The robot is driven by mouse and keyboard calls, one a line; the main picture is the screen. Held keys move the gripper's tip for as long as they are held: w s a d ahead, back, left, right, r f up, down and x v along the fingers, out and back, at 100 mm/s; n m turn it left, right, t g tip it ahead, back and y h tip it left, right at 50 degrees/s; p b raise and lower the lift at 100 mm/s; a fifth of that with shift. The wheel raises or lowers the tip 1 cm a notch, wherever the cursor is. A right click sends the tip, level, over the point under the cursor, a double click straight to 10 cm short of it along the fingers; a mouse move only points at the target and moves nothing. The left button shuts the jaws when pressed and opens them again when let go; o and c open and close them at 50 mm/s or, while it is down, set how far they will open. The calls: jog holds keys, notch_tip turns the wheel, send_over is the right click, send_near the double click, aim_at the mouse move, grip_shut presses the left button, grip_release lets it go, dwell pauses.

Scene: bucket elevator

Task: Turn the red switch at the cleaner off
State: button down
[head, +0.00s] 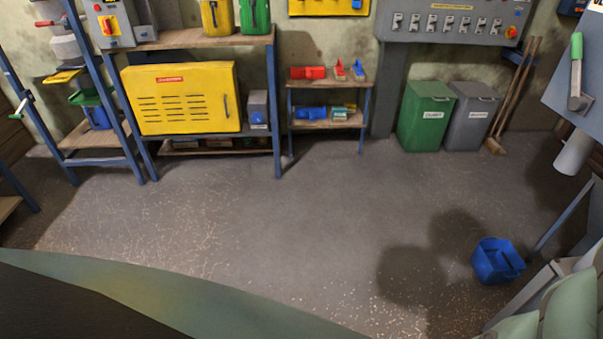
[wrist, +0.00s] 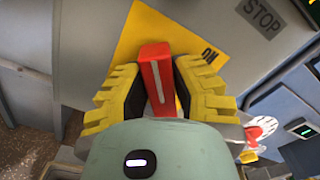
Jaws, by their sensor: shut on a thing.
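The red switch (wrist: 155,62) shows in the wrist view, a red handle with a white line along it, on a yellow plate (wrist: 195,28). The word ON is printed on the plate to the right of the handle. A grey STOP label (wrist: 262,17) is further right. My gripper (wrist: 158,85) has its yellow, dark-padded fingers on both sides of the handle, shut on it. The far end of the handle sticks out past the fingers. Its near end is hidden behind my gripper body. In the head view my gripper is not in view.
A screen with a green display (wrist: 303,130) and a white dial (wrist: 262,128) are right of my gripper. In the head view, a blue bucket (head: 497,262) stands on the floor at right. The middle floor (head: 270,220) is clear. Shelves and bins line the back wall.

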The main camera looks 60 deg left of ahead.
jog(key=n+b, duration=0.2)
jog(key=n, duration=0.1)
jog(key=f+n+b, duration=0.1)
jog(key=n+b, duration=0.2)
jog(key=shift+w+a+n, duration=0.15)
jog(key=shift+a+n, duration=0.05)
jog(key=shift+n, duration=0.1)
jog(key=shift+n+b, duration=1.75)
jog(key=shift+n, duration=0.15)
jog(key=c, duration=0.8)
grip_release()
jog(key=shift+r, duration=0.15)
jog(key=shift+v, duration=3.75)
